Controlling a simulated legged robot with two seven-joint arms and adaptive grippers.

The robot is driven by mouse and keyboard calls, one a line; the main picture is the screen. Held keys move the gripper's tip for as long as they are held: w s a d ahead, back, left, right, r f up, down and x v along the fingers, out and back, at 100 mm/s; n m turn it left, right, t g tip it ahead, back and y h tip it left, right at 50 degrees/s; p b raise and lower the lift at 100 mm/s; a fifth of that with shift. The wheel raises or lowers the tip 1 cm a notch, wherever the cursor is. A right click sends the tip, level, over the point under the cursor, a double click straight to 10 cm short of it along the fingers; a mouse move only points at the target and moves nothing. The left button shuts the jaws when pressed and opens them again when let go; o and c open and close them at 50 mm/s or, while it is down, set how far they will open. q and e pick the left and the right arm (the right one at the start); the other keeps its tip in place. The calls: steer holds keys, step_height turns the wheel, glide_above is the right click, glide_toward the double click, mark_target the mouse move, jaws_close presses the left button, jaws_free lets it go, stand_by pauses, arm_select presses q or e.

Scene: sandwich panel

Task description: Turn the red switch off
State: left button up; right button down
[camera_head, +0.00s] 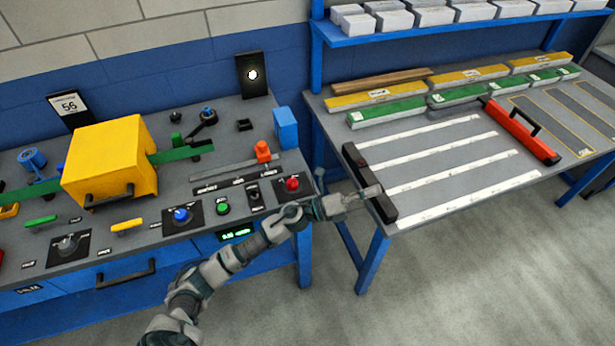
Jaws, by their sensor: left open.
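The red switch (292,184) is a round red knob on a dark plate near the front right corner of the left bench's panel. My left arm comes in from the bottom left, and its wrist passes just in front of the switch. My left gripper (362,197) is open and empty, to the right of the switch and apart from it. The setting of the switch is too small to tell. My right gripper is out of view.
A blue knob (181,216), a green button (223,208) and a black toggle (255,197) lie left of the red switch. A yellow housing (110,163) stands further left. A dark bar (368,184) lies by the gripper.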

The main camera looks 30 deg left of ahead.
arm_select(q)
steer(key=r+m+g+h, duration=0.1)
steer(key=m+g, duration=0.2)
steer(key=m, duration=0.1)
steer(key=m+g+y, duration=0.9)
steer(key=m+y, duration=0.2)
steer(key=y, duration=0.2)
glide_toward(290, 180)
steer(key=b+x, duration=0.1)
steer(key=x, duration=0.2)
steer(key=b+x, duration=0.1)
steer(key=x, duration=0.2)
steer(key=b+x, duration=0.1)
steer(key=x, duration=0.2)
steer(key=shift+w+a+f, duration=0.1)
steer(key=shift+w+f, duration=0.1)
steer(key=shift+f, duration=0.25)
steer(key=shift+d+f, duration=0.25)
steer(key=shift+f, duration=0.05)
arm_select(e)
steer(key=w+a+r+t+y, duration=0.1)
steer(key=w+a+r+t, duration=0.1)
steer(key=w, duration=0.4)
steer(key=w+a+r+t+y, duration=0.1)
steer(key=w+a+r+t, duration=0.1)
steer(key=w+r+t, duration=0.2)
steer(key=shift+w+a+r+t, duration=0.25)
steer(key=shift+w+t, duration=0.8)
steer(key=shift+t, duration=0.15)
